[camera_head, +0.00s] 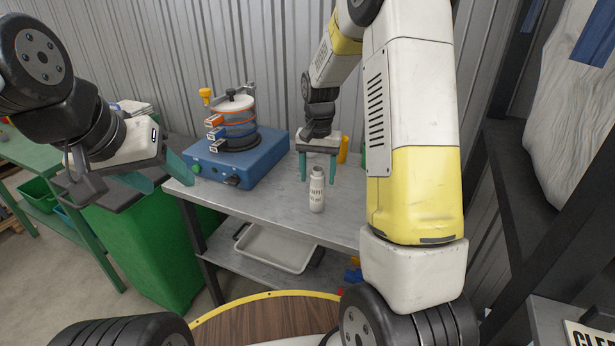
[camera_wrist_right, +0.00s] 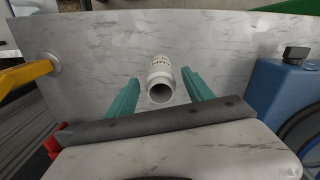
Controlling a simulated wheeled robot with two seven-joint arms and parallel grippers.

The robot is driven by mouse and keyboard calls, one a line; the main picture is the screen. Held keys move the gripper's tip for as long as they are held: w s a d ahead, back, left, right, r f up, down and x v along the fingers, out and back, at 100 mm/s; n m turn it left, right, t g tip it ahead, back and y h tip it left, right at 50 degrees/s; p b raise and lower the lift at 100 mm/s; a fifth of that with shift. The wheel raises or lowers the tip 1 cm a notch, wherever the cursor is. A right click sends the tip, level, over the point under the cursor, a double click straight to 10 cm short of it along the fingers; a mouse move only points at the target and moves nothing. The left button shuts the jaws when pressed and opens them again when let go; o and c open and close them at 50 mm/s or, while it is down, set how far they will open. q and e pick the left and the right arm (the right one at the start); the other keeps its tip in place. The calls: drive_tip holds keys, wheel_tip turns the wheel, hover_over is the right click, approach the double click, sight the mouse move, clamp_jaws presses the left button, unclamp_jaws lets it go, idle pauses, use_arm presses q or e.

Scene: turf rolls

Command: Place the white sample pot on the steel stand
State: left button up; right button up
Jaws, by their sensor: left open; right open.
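The white sample pot (camera_head: 317,189), a small bottle with dark lettering, stands upright on the grey metal table (camera_head: 270,208). In the right wrist view the pot (camera_wrist_right: 160,80) shows its open round mouth towards the camera, between and a little beyond the green fingers. My right gripper (camera_head: 317,168) is open and empty, pointing down just above and behind the pot. It also shows in the right wrist view (camera_wrist_right: 163,98). My left gripper (camera_head: 160,172) is open and empty at the left, away from the pot. I cannot tell which surface is the steel stand.
A blue machine (camera_head: 240,158) with stacked round sieves stands left of the pot. A yellow object (camera_head: 343,149) is behind the right gripper. A white tray (camera_head: 274,248) lies on the lower shelf. A green bin (camera_head: 150,245) stands at the left. Bare tabletop surrounds the pot.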

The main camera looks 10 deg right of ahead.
wheel_tip(320, 180, up, 5)
drive_tip(key=shift+r, duration=0.1)
drive_tip(key=s+r+n+t, duration=0.1)
drive_tip(key=s+r, duration=0.3)
drive_tip(key=s, duration=0.4)
drive_tip(key=s+a+r+n+t+y, duration=0.1)
drive_tip(key=s+r+n+t, duration=0.1)
drive_tip(key=s+r, duration=0.3)
drive_tip(key=s+a+r+n+t+y, duration=0.1)
drive_tip(key=s+r+t, duration=0.2)
drive_tip(key=s, duration=0.8)
wheel_tip(320, 180, up, 2)
drive_tip(key=shift+s+n, duration=0.15)
drive_tip(key=shift+n, duration=0.25)
